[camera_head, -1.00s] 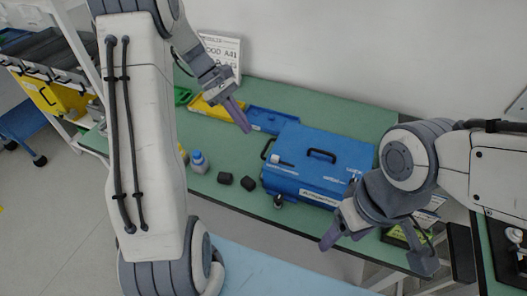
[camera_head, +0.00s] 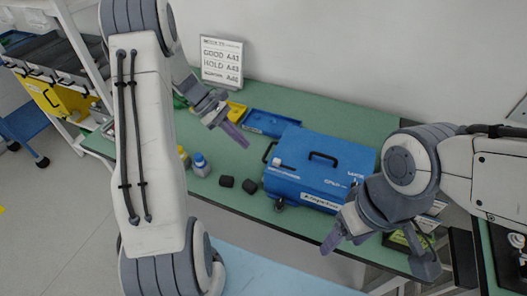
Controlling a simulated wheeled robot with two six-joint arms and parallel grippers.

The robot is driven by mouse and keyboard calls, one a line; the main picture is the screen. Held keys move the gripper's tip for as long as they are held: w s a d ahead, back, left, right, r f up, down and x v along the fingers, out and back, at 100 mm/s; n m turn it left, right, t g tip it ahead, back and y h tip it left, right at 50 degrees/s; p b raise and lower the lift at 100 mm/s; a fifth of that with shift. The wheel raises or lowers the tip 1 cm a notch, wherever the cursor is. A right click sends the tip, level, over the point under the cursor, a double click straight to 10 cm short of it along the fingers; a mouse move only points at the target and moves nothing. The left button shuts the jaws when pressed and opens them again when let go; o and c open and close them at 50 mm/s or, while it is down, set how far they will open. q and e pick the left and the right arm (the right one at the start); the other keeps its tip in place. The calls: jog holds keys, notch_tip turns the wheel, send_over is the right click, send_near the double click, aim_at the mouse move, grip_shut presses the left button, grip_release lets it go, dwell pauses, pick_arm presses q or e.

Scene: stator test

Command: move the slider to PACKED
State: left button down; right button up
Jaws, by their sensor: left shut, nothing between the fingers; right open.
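No slider and no PACKED marking can be made out; lettering on the blue case (camera_head: 318,165) is too small to read fully. The case stands on the green table with a dark handle on top and a white label on its front. My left gripper (camera_head: 244,143) is shut and empty, above the table left of the case and in front of a blue tray (camera_head: 272,122). My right gripper (camera_head: 345,241) is open and empty, at the case's front right near the table's front edge. It and its arm hide part of the table there.
A white sign (camera_head: 221,62) with GOOD and HOLD lines stands at the back. A yellow bin (camera_head: 236,110), blue-capped bottle (camera_head: 200,165) and two dark blocks (camera_head: 227,181) are left of the case. A dark-and-green item (camera_head: 398,238) lies behind my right gripper. The table's back right is clear.

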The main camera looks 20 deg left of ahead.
aim_at(273, 164)
pick_arm(q)
jog(key=d+f, duration=0.1)
jog(key=d, duration=0.1)
jog(key=d+f+p, duration=0.1)
jog(key=d, duration=0.1)
jog(key=d+f+p, duration=0.1)
jog(key=d, duration=0.2)
jog(key=shift+s, duration=0.15)
jog(key=d, duration=0.5)
dwell(0.3)
